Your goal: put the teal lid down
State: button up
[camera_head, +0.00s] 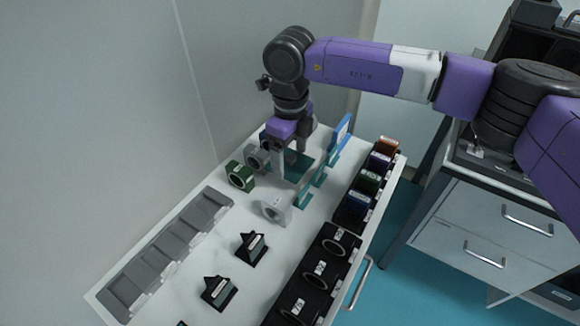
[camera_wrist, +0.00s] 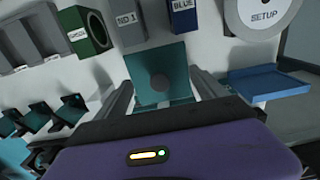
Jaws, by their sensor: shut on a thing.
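The teal lid (camera_head: 298,166) is a flat square plate over the white table top, near its far end. In the wrist view the teal lid (camera_wrist: 145,62) lies flat below my gripper, with a dark round knob (camera_wrist: 161,83) at its middle. My gripper (camera_head: 292,150) points down over the lid. In the wrist view my gripper (camera_wrist: 163,90) has one finger on each side of the lid, and it is shut on the lid. The fingertips partly hide where they meet it. I cannot tell whether the lid touches the table.
A green ring mount (camera_head: 240,176) and a pale ring mount (camera_head: 275,211) stand near the lid. Small teal stands (camera_head: 318,178) and an upright blue plate (camera_head: 342,133) are to its right. A grey slotted rack (camera_head: 165,252) runs along the left edge. Black mounts (camera_head: 335,241) line the right.

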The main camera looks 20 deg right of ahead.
aim_at(290, 168)
jog(key=shift+f, duration=2.1)
jog(key=shift+f, duration=0.1)
jog(key=shift+f, duration=0.1)
jog(key=o, duration=1.3)
